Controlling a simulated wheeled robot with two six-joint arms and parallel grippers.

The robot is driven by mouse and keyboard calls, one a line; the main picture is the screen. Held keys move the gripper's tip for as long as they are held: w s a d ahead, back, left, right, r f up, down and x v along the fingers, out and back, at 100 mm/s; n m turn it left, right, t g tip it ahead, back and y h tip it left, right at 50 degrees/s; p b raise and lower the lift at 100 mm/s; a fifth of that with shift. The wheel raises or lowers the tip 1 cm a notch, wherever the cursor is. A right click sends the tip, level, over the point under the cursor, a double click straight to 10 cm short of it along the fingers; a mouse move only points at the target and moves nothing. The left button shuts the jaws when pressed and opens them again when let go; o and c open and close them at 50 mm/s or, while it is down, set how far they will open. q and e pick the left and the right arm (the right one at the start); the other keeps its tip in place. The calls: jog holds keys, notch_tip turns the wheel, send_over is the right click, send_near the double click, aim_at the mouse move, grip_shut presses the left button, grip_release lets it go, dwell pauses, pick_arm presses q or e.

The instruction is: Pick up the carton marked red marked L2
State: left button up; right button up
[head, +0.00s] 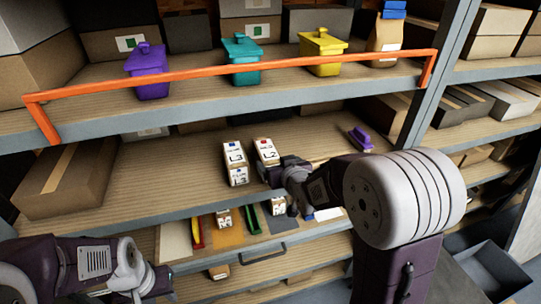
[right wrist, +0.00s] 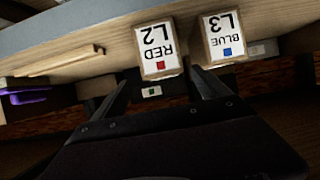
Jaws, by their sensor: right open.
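The carton marked BLUE L3 (head: 235,162) stands close beside it on the left. A purple item (head: 361,138) lies further right on the shelf (head: 150,185). An orange rail (head: 240,70) crosses the upper shelf front. A large brown box (head: 68,178) is at the left.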

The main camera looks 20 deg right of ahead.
aim_at(269, 153)
jog(key=shift+w+r, duration=0.25)
jog(key=shift+r, duration=0.25)
jog(key=shift+a, duration=0.2)
jog(key=shift+w+f, duration=0.1)
jog(key=shift+w, duration=0.25)
jog(key=p+x, duration=0.1)
jog(key=x, duration=0.2)
jog(key=shift+w+d+f, duration=0.1)
jog(key=shift+w, duration=0.4)
jog(key=x, duration=0.1)
jog(key=p+x, duration=0.1)
jog(key=x, duration=0.1)
jog(key=shift+w+a+f+p, duration=0.1)
jog(key=shift+w+a+p, duration=0.15)
jog(key=shift+w+p, duration=0.15)
jog(key=shift+w+f, duration=0.25)
jog(key=shift+w, duration=0.1)
jog(key=shift+s+r, duration=0.1)
jog(key=shift+s, duration=0.1)
jog(key=c, duration=0.9)
grip_shut()
jog(key=shift+w+r, duration=0.1)
jog(key=shift+w, duration=0.05)
